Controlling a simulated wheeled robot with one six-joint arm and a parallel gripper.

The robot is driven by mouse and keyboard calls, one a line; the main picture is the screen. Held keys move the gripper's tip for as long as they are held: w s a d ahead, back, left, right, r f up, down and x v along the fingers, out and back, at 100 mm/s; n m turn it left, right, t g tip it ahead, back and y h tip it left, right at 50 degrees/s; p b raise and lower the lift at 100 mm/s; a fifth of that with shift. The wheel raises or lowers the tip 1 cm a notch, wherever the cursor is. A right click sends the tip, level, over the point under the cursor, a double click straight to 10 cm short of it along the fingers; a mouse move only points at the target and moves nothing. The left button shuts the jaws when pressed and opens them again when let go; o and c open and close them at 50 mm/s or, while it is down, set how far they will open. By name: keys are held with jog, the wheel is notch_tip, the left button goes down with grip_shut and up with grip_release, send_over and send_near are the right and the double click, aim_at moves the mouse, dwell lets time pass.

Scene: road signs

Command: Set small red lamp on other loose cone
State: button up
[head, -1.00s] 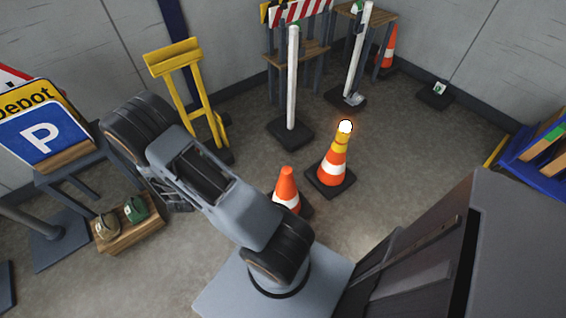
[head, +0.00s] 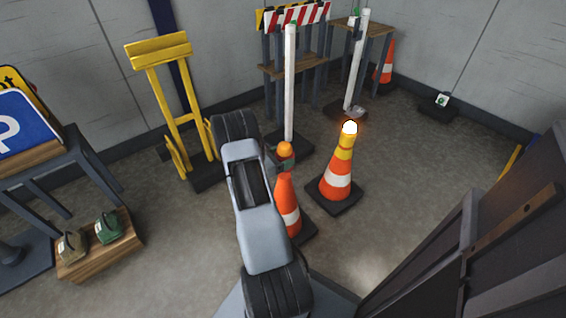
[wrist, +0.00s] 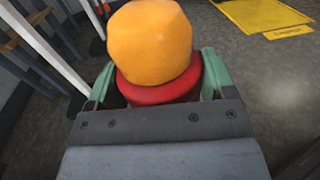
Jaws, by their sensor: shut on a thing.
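My gripper (wrist: 155,84) is shut on the small red lamp (wrist: 150,45), which has an amber dome over a red base and stands upright between the green jaws. In the head view the lamp (head: 285,149) shows just beyond the top of the nearer orange and white cone (head: 287,200), and I cannot tell how far apart they are. This cone carries nothing on its tip and is partly hidden by my arm. The other cone (head: 336,178) to its right stands on a black base, with a lit lamp (head: 349,128) on its tip.
White posts (head: 290,85) on black bases stand behind the cones. A yellow trestle (head: 165,90) is at the left, beside a table with a parking sign (head: 20,125). A third cone (head: 388,65) stands by the back shelf. Floor is clear right of the lit cone.

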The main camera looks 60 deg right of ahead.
aim_at(283, 176)
jog(key=shift+s+d+f, duration=0.1)
jog(key=shift+s+f, duration=0.05)
jog(key=shift+f, duration=0.1)
jog(key=shift+f+b, duration=2.75)
jog(key=shift+f, duration=0.75)
jog(key=shift+f, duration=0.3)
jog(key=o, duration=1.1)
jog(key=shift+c, duration=0.2)
jog(key=shift+a, duration=0.2)
jog(key=p+v, duration=0.3)
jog(key=v, duration=1.1)
jog(key=shift+d, duration=0.15)
